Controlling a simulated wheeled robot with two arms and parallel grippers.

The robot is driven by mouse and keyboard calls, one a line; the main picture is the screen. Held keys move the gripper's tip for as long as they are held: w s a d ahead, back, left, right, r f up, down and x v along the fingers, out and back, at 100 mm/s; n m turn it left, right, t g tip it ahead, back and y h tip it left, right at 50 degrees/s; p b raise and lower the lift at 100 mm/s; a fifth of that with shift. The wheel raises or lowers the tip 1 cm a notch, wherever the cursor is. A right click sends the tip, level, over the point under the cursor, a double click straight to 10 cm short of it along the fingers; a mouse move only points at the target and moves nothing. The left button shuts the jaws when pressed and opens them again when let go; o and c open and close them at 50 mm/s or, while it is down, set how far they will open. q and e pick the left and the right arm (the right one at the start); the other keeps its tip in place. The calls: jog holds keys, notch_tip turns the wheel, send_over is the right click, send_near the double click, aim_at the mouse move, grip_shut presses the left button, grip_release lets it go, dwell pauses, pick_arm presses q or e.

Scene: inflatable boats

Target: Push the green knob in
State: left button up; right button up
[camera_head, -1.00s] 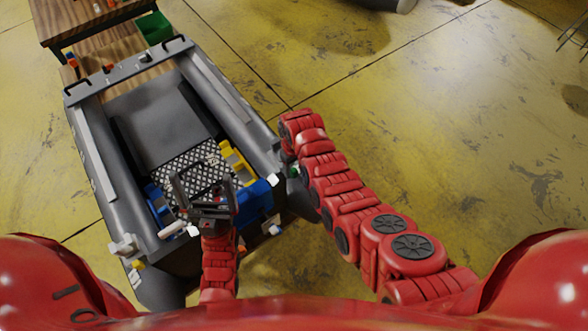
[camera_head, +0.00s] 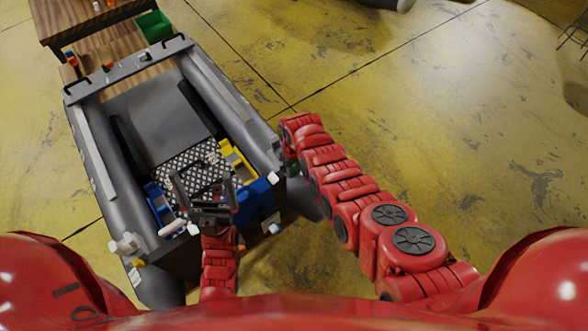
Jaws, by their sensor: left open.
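The grey inflatable boat (camera_head: 225,103) lies at the left of the head view. I cannot clearly make out the green knob; the boat's right side is partly covered by my right arm. My left gripper (camera_head: 203,188) is open above the near end of the boat, over a black-and-white patterned panel (camera_head: 186,160). My right arm reaches up to the boat's right side. Its gripper (camera_head: 282,158) is mostly hidden there beside the boat's outer wall, and its jaws cannot be read.
A blue box (camera_head: 257,197) and a yellow holder (camera_head: 236,162) sit inside the boat near my left gripper. A wooden table (camera_head: 87,17) and a green bin (camera_head: 154,27) stand beyond the boat.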

grip_shut()
dwell(0.8)
jog(key=shift+w+a+f+b, duration=0.1)
jog(key=shift+w+f+b, duration=0.05)
jog(key=shift+b, duration=0.3)
jog(key=b, duration=0.1)
jog(key=w+a+b, duration=0.1)
jog(key=b, duration=0.1)
jog(key=shift+w+f, duration=0.15)
jog(key=shift+w, duration=0.15)
jog(key=shift+w+a+r+b, duration=0.1)
jog(key=shift+a+r+b, duration=0.1)
jog(key=shift+b, duration=0.1)
jog(key=shift+d+r, duration=0.1)
jog(key=shift+r, duration=0.05)
jog(key=o, duration=0.8)
grip_release()
